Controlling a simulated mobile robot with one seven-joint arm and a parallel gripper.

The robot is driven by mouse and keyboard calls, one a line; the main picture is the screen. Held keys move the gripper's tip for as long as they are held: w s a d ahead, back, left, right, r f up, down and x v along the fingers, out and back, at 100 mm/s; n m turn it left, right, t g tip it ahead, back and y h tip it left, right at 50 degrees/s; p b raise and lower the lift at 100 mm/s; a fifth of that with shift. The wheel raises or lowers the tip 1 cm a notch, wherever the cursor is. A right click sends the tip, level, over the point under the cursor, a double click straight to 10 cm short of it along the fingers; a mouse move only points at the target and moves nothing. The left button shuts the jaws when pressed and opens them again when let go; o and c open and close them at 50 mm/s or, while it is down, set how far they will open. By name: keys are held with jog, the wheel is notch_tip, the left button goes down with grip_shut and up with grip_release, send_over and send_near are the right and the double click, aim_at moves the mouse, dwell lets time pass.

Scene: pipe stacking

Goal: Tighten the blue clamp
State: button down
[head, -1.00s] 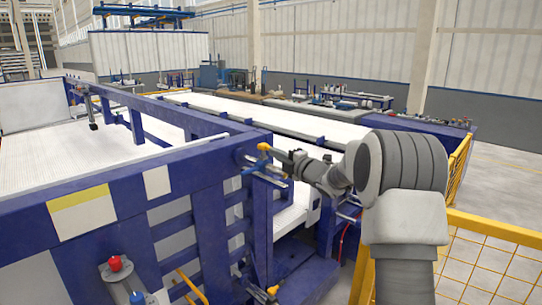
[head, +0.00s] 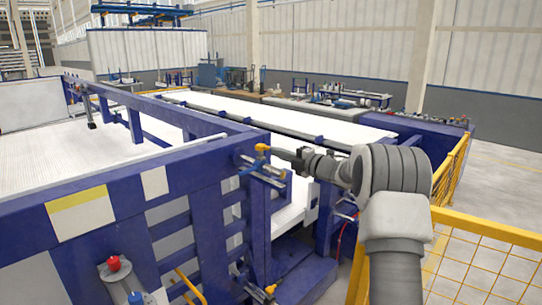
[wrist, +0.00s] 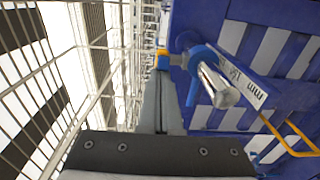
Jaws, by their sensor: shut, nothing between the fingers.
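The blue clamp (head: 250,161) sits at the near corner of the blue frame, with metal rods and a yellow-orange piece (head: 263,147) at its top. In the wrist view the blue clamp (wrist: 204,52) encloses a silver cylinder (wrist: 219,86), and a blue lever (wrist: 192,91) hangs beside it. My gripper (head: 273,150) points left at the yellow-orange piece. In the wrist view my gripper (wrist: 161,75) is shut and empty, its fingertips right at the yellow-orange piece (wrist: 162,61). I cannot tell whether they touch it.
The blue frame (head: 120,200) fills the left and front. A red knob (head: 114,263) stands low on it. Yellow mesh fencing (head: 480,228) stands at the right, close to my arm. White wire mesh (wrist: 80,75) shows left of my gripper in the wrist view.

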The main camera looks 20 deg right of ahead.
jog(key=w+d+n+y+p, duration=0.1)
jog(key=w+d+p, duration=0.3)
jog(key=w, duration=0.5)
jog(key=shift+d+r+g+p, duration=0.25)
jog(key=shift+d+g+p, duration=0.15)
jog(key=shift+p, duration=0.15)
dwell(0.4)
jog(key=shift+y, duration=0.3)
jog(key=shift+a+f+n+g+y+p, duration=0.35)
jog(key=shift+a+p, duration=0.1)
jog(key=shift+p, duration=0.2)
jog(key=shift+s+d+b, duration=0.15)
jog(key=shift+b, duration=0.15)
jog(key=b+v, duration=0.7)
jog(key=v, duration=1)
jog(key=shift+s, duration=0.15)
